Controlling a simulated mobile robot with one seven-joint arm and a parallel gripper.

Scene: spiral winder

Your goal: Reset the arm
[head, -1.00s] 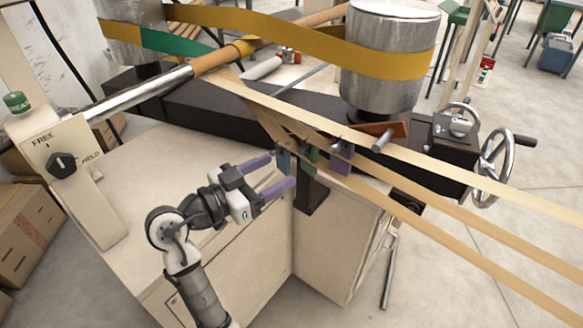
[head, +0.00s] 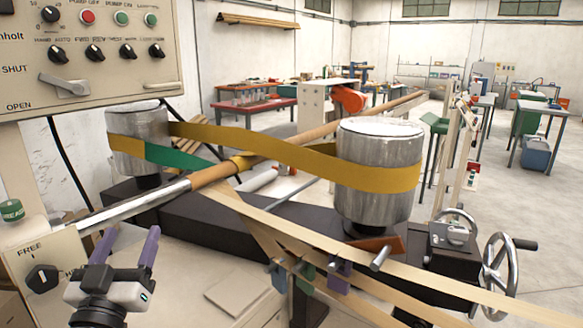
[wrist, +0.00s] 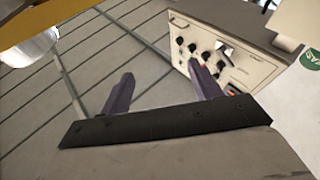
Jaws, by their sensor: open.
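My gripper (head: 126,248) is at the lower left of the head view, its two purple fingers apart and pointing up, with nothing between them. It is above the pale machine cabinet top, right of the FREE/HOLD knob (head: 42,279). In the wrist view, both purple fingers (wrist: 162,92) show apart and empty, with the control panel (wrist: 228,52) beyond the right finger. The rest of my arm is mostly below the head view's edge.
Two metal drums (head: 378,205) carry a yellow belt (head: 255,143) with a green section. A tube on a steel mandrel (head: 135,205) crosses behind my gripper. Paper strips (head: 430,268) run to the lower right, near a handwheel (head: 499,265). A control panel (head: 150,25) hangs upper left.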

